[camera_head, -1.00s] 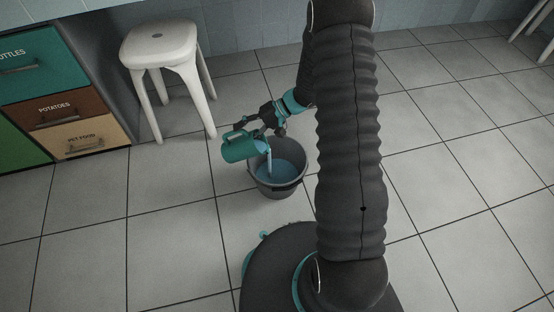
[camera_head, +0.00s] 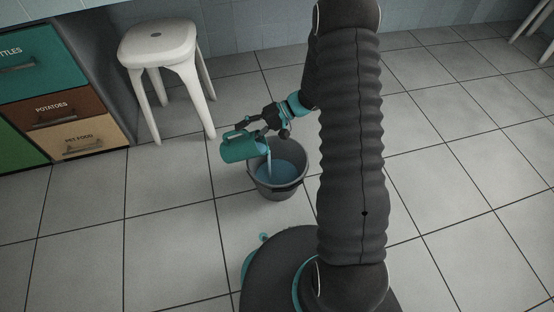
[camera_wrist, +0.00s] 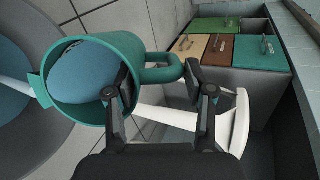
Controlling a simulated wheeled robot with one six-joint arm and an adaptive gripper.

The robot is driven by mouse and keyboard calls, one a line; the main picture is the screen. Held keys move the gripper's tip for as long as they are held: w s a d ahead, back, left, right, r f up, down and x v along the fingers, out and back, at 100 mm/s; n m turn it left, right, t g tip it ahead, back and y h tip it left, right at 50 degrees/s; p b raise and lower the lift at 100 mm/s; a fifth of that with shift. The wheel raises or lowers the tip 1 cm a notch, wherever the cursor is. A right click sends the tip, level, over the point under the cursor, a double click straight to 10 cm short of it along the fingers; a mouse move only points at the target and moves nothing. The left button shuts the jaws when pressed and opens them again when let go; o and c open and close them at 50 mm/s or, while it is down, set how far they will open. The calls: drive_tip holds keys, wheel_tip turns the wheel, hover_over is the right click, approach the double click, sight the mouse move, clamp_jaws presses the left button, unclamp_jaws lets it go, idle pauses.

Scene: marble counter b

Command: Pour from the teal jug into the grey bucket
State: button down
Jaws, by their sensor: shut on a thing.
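A pale blue stream (camera_head: 269,165) runs from the jug's lip into the bucket, where blue liquid (camera_head: 282,172) lies. My gripper (camera_head: 247,124) is shut on the jug at its handle side. In the wrist view my gripper (camera_wrist: 160,88) has its fingers at the handle of the jug (camera_wrist: 72,112), and blue liquid shows inside the jug. The bucket (camera_wrist: 40,22) shows at the left there, partly hidden by the jug.
A white stool (camera_head: 158,42) stands on the floor behind and left of the bucket. A drawer unit with teal, brown, tan and green fronts (camera_head: 62,112) is at the left. The floor (camera_head: 165,235) left of the bucket is clear.

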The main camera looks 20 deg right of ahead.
sight(266, 148)
drive_tip(key=shift+s+d+f+y+b, duration=0.15)
drive_tip(key=shift+d+y+b, duration=0.3)
drive_tip(key=shift+b, duration=0.65)
drive_tip(key=shift+d+f+y, duration=0.2)
drive_tip(key=shift+d+y, duration=0.05)
drive_tip(key=shift+y, duration=0.2)
idle(0.4)
drive_tip(key=shift+s+d+r+n+y, duration=0.15)
drive_tip(key=shift+s+d+n+y, duration=0.2)
drive_tip(key=shift+d, duration=0.35)
drive_tip(key=shift+s+d+r+n+y, duration=0.1)
drive_tip(key=shift+s+d+y, duration=0.05)
drive_tip(key=shift+d+y, duration=0.4)
drive_tip(key=shift+d, duration=0.3)
drive_tip(key=shift+s+d+f+t+y, duration=0.15)
drive_tip(key=shift+d+f+t+y, duration=0.15)
drive_tip(key=shift+y, duration=0.1)
drive_tip(key=shift+d+f, duration=0.1)
drive_tip(key=shift+d, duration=0.1)
idle(0.3)
drive_tip(key=shift+s+d+f+n+y, duration=0.1)
drive_tip(key=shift+d+n+y, duration=0.15)
drive_tip(key=shift+y, duration=0.15)
